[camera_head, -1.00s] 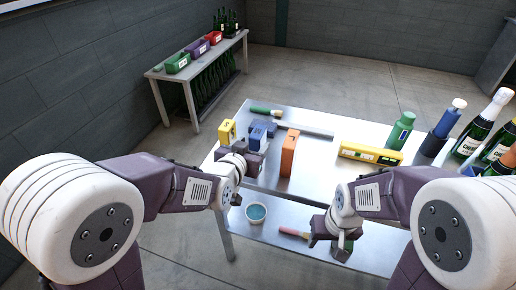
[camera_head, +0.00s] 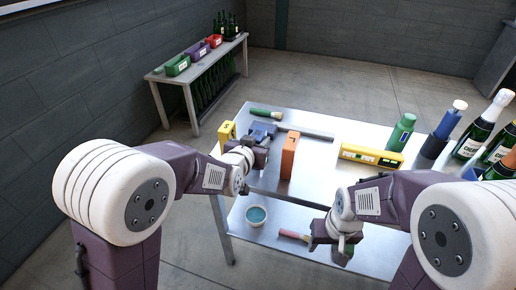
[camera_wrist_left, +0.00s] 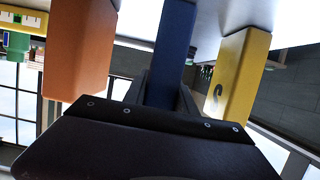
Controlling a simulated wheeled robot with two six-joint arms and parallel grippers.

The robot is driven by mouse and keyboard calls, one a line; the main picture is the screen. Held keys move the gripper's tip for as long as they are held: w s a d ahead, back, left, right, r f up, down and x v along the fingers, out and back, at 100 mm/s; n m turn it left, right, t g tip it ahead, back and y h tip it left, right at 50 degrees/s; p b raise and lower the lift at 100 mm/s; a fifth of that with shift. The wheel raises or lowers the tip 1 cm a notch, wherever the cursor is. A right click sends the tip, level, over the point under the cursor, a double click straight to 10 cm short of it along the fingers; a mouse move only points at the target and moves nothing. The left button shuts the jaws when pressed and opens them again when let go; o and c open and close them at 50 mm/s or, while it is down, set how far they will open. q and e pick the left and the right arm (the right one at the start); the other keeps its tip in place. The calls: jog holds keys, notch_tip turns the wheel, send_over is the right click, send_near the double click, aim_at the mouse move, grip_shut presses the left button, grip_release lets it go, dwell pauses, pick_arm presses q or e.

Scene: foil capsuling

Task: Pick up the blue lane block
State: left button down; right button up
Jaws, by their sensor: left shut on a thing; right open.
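The blue lane block (camera_head: 263,129) stands on the metal table between a yellow block and an orange block. My left gripper (camera_head: 258,141) is shut on it and partly hides it in the head view. In the left wrist view, the blue block (camera_wrist_left: 175,50) rises between the fingers, with the orange block (camera_wrist_left: 82,50) to its left and the yellow block (camera_wrist_left: 243,75) to its right, both apart from it. I cannot tell whether the blue block is clear of the tabletop.
The yellow block (camera_head: 227,132) and orange block (camera_head: 289,155) stand close to my left gripper. A yellow level (camera_head: 371,156), a green bottle (camera_head: 402,132) and champagne bottles (camera_head: 484,128) are to the right.

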pick_arm(q)
notch_tip(320, 180, up, 10)
jog(key=p, duration=0.4)
jog(key=shift+r, duration=0.15)
